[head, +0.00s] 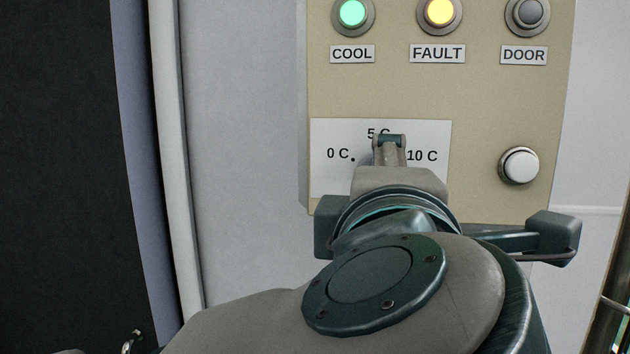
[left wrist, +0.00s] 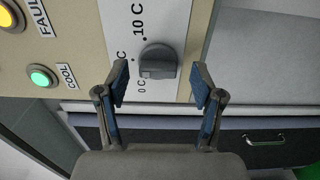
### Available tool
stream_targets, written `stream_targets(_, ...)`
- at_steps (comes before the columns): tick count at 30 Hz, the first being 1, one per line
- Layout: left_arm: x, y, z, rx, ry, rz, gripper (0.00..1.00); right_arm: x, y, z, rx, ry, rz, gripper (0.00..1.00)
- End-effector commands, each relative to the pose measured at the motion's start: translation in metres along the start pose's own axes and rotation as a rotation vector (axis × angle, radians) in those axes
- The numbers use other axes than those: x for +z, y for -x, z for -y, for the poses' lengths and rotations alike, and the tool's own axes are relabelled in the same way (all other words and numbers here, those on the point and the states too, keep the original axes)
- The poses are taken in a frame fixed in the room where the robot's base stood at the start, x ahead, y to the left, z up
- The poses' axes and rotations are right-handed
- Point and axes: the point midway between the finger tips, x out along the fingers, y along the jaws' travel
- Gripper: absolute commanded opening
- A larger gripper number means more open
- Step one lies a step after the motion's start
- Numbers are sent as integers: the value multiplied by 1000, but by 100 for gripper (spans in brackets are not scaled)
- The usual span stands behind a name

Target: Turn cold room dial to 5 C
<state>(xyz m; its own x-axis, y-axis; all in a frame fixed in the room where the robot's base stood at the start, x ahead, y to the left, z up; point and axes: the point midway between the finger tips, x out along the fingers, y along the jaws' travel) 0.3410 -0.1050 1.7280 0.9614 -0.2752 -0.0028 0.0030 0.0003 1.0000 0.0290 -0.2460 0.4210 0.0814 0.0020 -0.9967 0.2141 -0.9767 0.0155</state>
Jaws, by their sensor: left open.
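The cold room dial is a dark grey knob (left wrist: 158,62) on a white scale plate (head: 331,182), marked 0 C, 5 C and 10 C. In the head view my left gripper (head: 389,142) and its arm cover the dial and part of the 5 C mark. In the left wrist view my left gripper (left wrist: 160,70) is open, one finger on each side of the knob. Neither finger clearly touches it. The 5 C mark is mostly hidden by a finger there. I cannot tell which mark the dial points to. My right gripper is not in view.
The beige panel (head: 480,110) carries a lit green COOL lamp (head: 352,12), a lit yellow FAULT lamp (head: 439,11) and an unlit DOOR lamp (head: 528,13). A white button (head: 519,166) sits right of the scale plate. A dark opening lies at the far left.

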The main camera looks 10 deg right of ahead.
Motion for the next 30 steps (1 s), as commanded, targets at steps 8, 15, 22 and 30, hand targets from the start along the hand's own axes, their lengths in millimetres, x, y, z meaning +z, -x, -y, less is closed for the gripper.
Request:
stream_targets(8, -2, 45, 0, 1, 0, 0, 68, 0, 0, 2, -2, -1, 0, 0)
stream_targets(15, -2, 54, 1, -1, 1, -1, 68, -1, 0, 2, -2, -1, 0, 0)
stream_targets(22, 1, 48, 6, -17, 4, 20, 68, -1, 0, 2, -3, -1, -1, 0)
stream_targets(30, 65, -9, 111, -357, 198, 548, 68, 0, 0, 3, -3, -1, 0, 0)
